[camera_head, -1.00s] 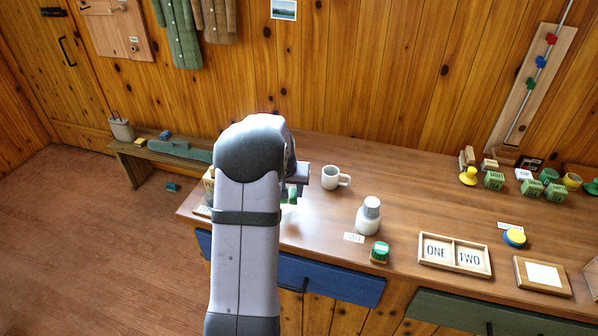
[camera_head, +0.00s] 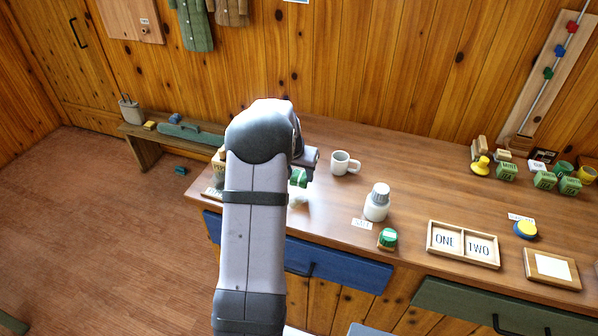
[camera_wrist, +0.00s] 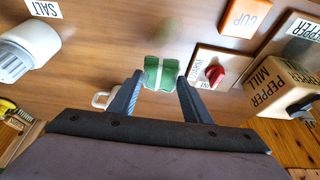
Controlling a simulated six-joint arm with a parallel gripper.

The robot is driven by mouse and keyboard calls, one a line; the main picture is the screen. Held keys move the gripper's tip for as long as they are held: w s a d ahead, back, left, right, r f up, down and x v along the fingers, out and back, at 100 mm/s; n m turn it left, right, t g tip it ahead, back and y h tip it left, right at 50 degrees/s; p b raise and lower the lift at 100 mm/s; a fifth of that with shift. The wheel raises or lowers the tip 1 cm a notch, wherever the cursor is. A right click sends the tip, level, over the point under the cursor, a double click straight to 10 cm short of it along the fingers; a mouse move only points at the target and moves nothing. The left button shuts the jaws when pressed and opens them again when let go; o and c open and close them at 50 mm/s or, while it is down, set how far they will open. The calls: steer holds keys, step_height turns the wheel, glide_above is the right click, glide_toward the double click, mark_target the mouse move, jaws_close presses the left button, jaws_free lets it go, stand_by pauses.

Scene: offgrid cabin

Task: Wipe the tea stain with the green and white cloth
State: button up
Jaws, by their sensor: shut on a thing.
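My gripper (camera_wrist: 159,80) is shut on the green and white cloth (camera_wrist: 152,72), which shows as a green pad with a white stripe between the fingertips in the wrist view. In the head view my arm hides most of the gripper, and the green of the cloth (camera_head: 298,177) shows just right of the arm, over the left part of the wooden counter (camera_head: 400,190). I cannot tell whether the cloth touches the counter.
A pale mug (camera_head: 341,162) stands right of the gripper, with a white jar (camera_head: 376,205) and green-topped pot (camera_head: 387,238) nearer the front. The pepper mill box (camera_wrist: 285,88) and a red knob (camera_wrist: 214,74) show at right in the wrist view. The counter's back middle is clear.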

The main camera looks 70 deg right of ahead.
mark_target(299, 186)
steer(key=shift+f+b, duration=1.35)
steer(key=shift+f, duration=1.05)
steer(key=shift+f+b, duration=0.35)
steer(key=shift+f, duration=0.1)
steer(key=shift+a, duration=0.2)
steer(key=shift+a+b, duration=0.4)
steer(key=shift+a, duration=0.45)
steer(key=shift+a+f, duration=0.1)
steer(key=shift+a, duration=0.05)
steer(key=shift+a+b, duration=0.45)
steer(key=shift+a, duration=0.35)
steer(key=shift+a, duration=0.2)
steer(key=shift+a+b, duration=0.45)
steer(key=shift+a, duration=0.35)
steer(key=shift+a+f, duration=0.1)
steer(key=shift+a, duration=0.05)
